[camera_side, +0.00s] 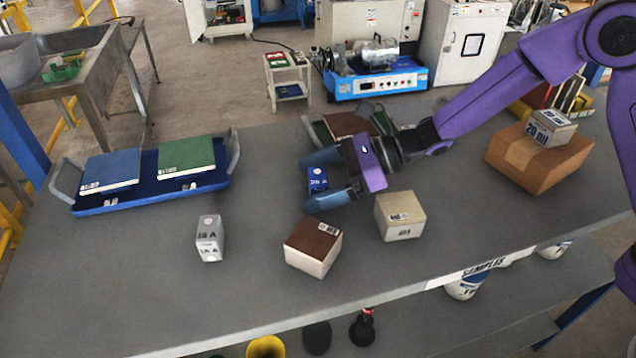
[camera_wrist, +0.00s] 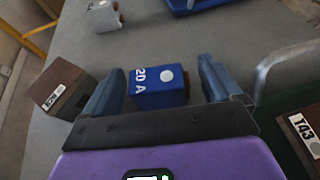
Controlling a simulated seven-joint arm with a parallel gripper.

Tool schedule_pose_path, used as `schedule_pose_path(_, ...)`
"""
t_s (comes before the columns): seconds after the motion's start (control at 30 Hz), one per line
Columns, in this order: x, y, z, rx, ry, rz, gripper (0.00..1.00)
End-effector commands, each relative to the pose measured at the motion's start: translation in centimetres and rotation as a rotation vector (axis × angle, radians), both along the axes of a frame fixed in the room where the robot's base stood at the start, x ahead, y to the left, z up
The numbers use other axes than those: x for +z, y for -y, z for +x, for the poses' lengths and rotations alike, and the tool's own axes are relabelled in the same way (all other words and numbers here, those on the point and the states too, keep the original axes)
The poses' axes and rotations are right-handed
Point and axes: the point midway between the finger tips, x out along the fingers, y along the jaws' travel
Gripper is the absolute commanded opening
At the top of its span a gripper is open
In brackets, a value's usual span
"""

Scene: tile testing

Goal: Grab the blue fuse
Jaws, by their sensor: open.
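The blue fuse (camera_side: 316,181) is a small blue block with a white dot and white lettering, standing on the grey table. In the wrist view the blue fuse (camera_wrist: 158,88) lies between the two fingers, with "20 A" readable on it. My gripper (camera_side: 318,182) is open, its two blue-grey fingers reaching left on either side of the fuse. In the wrist view my gripper (camera_wrist: 155,80) shows gaps between each finger and the fuse. A white fuse (camera_side: 210,238) marked "16 A" stands to the left, apart from the gripper.
A brown-topped block (camera_side: 313,246) and a beige block (camera_side: 400,216) stand close in front of my gripper. A blue tray (camera_side: 150,200) with blue and green tiles is at left. Another tray (camera_side: 322,132) lies behind. A cardboard box (camera_side: 538,158) stands at right.

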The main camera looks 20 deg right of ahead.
Motion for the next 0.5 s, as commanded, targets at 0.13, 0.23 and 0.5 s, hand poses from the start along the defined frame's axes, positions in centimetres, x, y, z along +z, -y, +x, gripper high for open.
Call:
schedule_pose_path(0.13,0.01,0.03,0.0,0.0,0.0,0.0,0.62)
schedule_pose_path(0.23,0.01,0.05,-0.01,0.0,0.0,0.0,0.34)
schedule_pose_path(0.5,0.08,0.06,0.01,0.0,0.0,0.001,0.34)
